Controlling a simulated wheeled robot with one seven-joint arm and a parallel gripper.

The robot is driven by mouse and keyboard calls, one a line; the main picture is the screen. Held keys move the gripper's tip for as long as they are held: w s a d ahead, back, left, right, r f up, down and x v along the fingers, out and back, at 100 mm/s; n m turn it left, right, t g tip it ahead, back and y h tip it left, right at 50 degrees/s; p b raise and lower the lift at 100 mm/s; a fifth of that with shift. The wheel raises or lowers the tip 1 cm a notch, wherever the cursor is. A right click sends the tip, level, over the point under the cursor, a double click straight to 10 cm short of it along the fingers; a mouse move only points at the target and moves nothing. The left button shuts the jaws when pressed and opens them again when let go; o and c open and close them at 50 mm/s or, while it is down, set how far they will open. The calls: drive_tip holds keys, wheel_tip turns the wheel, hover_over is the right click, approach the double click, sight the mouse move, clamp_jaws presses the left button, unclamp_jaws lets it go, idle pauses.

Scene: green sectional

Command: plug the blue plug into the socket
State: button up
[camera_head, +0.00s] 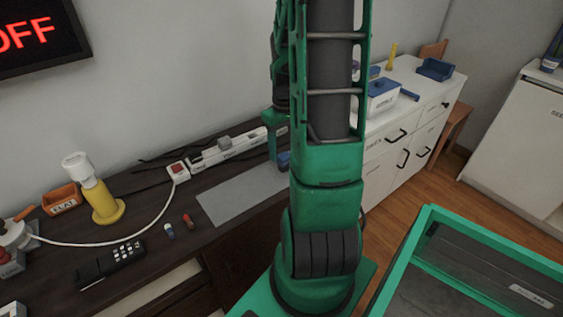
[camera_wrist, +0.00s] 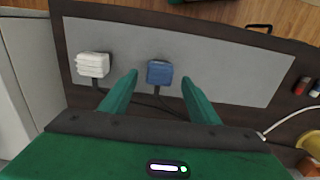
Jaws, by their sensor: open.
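The blue plug (camera_wrist: 159,72) lies on the grey mat with its dark cord running toward my gripper's side of the wrist view. In the head view the blue plug (camera_head: 284,160) shows in part beside my arm. My gripper (camera_wrist: 160,79) is open, with one green finger to each side of the plug; I cannot tell how far above it the tips are. The socket strip (camera_head: 222,150), long and white with a red switch, lies along the wall on the dark counter. Part of it is hidden behind my arm, and it is not seen in the wrist view.
A white plug (camera_wrist: 93,65) lies on the grey mat (camera_head: 232,199) near the blue one. A wall display (camera_head: 38,37) reads OFF.

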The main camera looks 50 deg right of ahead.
drive_tip(key=shift+f, duration=0.9)
drive_tip(key=c, duration=1.2)
drive_tip(key=shift+o, duration=0.2)
drive_tip(key=shift+r, duration=0.1)
